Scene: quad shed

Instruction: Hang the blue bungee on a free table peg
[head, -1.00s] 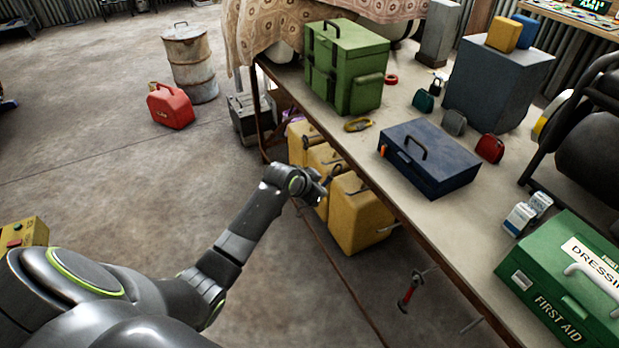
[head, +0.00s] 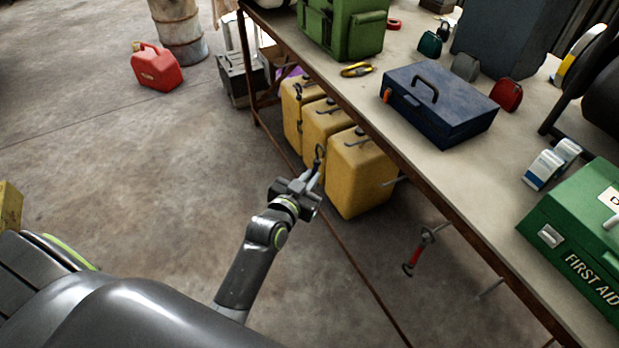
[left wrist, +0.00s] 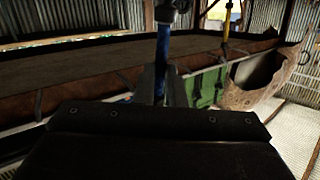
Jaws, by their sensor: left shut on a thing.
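My left gripper (head: 312,184) is shut on the blue bungee, beside the table's front edge and in front of the yellow cases. In the left wrist view the bungee (left wrist: 163,50) stands upright between the fingers (left wrist: 160,86), with a dark end at the top. In the head view its dark hook (head: 320,153) shows above the gripper. Along the table (head: 468,205) edge, one peg (head: 399,181) looks bare, right of the gripper. Another peg (head: 442,227) carries a red bungee (head: 414,256). A further peg (head: 490,288) looks bare. My right gripper is out of view.
Several yellow cases (head: 358,178) stand on the floor under the table edge. On the table are a blue toolbox (head: 445,115), a green case (head: 355,30) and a first aid box (head: 570,245). A red can (head: 157,70) stands on the floor.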

